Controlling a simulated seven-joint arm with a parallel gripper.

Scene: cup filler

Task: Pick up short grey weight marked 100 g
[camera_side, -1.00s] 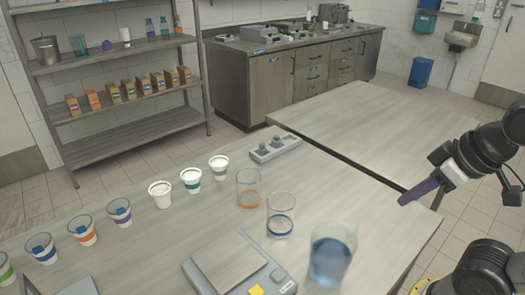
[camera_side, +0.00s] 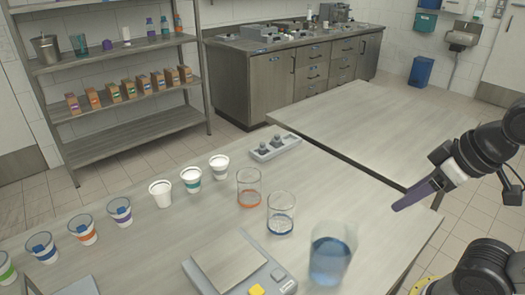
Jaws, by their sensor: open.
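Small grey weights (camera_side: 276,145) stand in a light grey tray (camera_side: 289,149) near the back edge of the front table. They are too small for me to read any marking or tell which is the 100 g one. My gripper (camera_side: 398,207), with purple fingers, is at the right, above the table's right side. It is open and holds nothing, well apart from the tray.
A glass with an orange band (camera_side: 249,200), one with a dark blue band (camera_side: 281,226) and a blue-filled beaker (camera_side: 330,258) stand between. A scale (camera_side: 228,262) lies in front. Several banded paper cups (camera_side: 120,211) line the left. The back right table (camera_side: 370,125) is bare.

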